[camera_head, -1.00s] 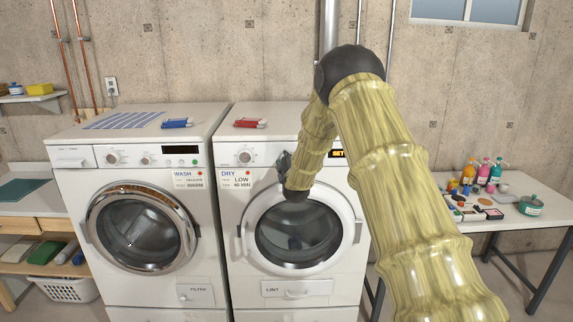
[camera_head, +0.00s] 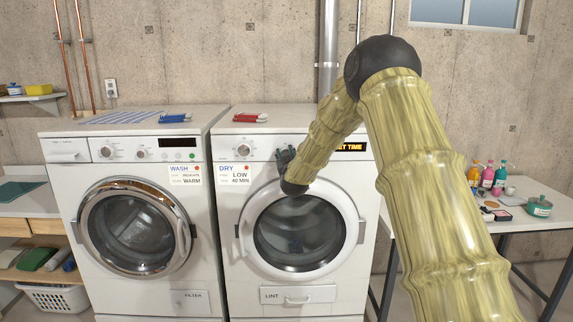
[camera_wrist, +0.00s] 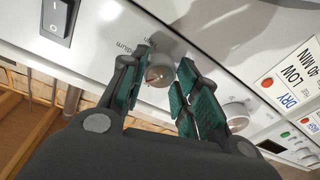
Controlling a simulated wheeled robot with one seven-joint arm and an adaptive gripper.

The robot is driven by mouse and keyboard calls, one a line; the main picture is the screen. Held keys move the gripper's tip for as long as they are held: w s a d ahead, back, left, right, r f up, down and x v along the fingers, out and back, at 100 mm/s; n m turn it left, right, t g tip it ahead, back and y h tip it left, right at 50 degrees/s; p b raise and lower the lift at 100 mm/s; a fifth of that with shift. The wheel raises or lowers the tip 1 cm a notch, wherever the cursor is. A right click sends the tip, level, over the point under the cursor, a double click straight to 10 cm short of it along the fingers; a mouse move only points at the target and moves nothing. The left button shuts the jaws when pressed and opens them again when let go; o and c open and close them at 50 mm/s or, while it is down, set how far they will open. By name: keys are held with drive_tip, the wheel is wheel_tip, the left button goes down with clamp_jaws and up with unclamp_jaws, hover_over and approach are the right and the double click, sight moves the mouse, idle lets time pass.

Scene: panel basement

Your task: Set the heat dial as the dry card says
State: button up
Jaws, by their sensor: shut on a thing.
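The dry card (camera_head: 236,175) on the dryer front reads DRY, LOW, 40 MIN. It also shows tilted at the right of the wrist view (camera_wrist: 291,77). The heat dial (camera_wrist: 159,73) is a small pale knob on the dryer's white panel, with a "medium" marking beside it. My gripper (camera_wrist: 162,84) has its teal-padded fingers on either side of this dial and is shut on it. In the head view my gripper (camera_head: 285,157) is at the dryer panel and hides the dial. The dial's exact setting is hard to read.
A second dryer dial (camera_head: 245,153) is left of my gripper. A display (camera_head: 353,147) reads "SET TIME", partly covered by my arm. A dark rocker switch (camera_wrist: 60,18) is near the heat dial. The washer (camera_head: 138,225) stands left; a table (camera_head: 545,215) with bottles stands right.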

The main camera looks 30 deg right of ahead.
drive_tip(key=shift+m+b, duration=0.45)
drive_tip(key=shift+m, duration=0.15)
drive_tip(key=o, duration=1)
drive_tip(key=v, duration=1.2)
drive_tip(key=shift+f, duration=0.2)
